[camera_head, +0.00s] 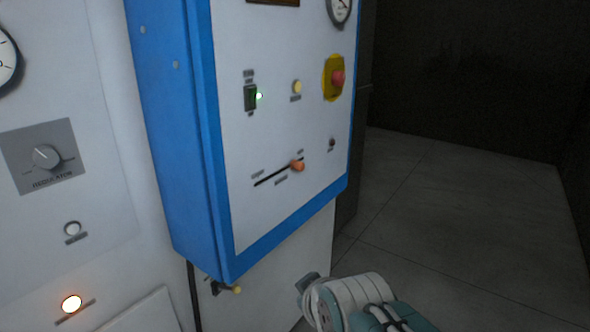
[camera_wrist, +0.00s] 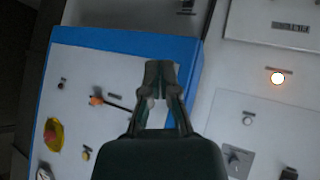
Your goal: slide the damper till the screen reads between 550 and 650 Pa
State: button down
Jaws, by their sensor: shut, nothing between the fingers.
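The damper is an orange slider knob (camera_head: 297,166) on a diagonal slot in the white panel, near the slot's upper right end. The knob also shows in the wrist view (camera_wrist: 95,100), left of my gripper. A dark brown-framed plate or screen (camera_head: 272,2) is cut off by the top edge of the head view; no reading shows. My gripper (camera_wrist: 158,75) is shut and empty in the wrist view, in front of the panel's blue border, apart from the knob in the picture. Its distance from the panel is hard to tell.
The blue-edged box (camera_head: 180,130) juts out from the white cabinet. Its panel carries a green-lit switch (camera_head: 251,97), a yellow lamp (camera_head: 297,86), a red stop button (camera_head: 338,78) and a gauge (camera_head: 341,8). A regulator knob (camera_head: 46,156) is at left. Floor (camera_head: 450,220) at right is clear.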

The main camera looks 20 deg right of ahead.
jog(key=w+r+n+t, duration=0.2)
jog(key=w+n+t, duration=0.35)
jog(key=w, duration=0.45)
jog(key=n+t+h, duration=0.3)
jog(key=n+t, duration=0.2)
jog(key=n, duration=0.3)
send_near(294, 168)
jog(key=w, duration=0.1)
jog(key=w+a, duration=0.1)
jog(key=w, duration=0.1)
jog(key=w+a, duration=0.1)
jog(key=shift+w+a+f, duration=0.1)
jog(key=shift+w+a, duration=0.1)
jog(key=shift+w, duration=0.2)
jog(key=shift+w+d+r, duration=0.2)
jog(key=shift+w+d, duration=0.1)
jog(key=shift+d, duration=0.25)
jog(key=shift+w+d+r, duration=0.15)
jog(key=shift+w+d, duration=0.2)
jog(key=shift+d, duration=0.2)
jog(key=shift+w+d+r, duration=0.15)
jog(key=shift+w+d, duration=0.2)
jog(key=shift+d, duration=0.15)
jog(key=shift+w+d+r, duration=0.1)
jog(key=shift+w+d, duration=0.35)
jog(key=shift+d, duration=0.2)
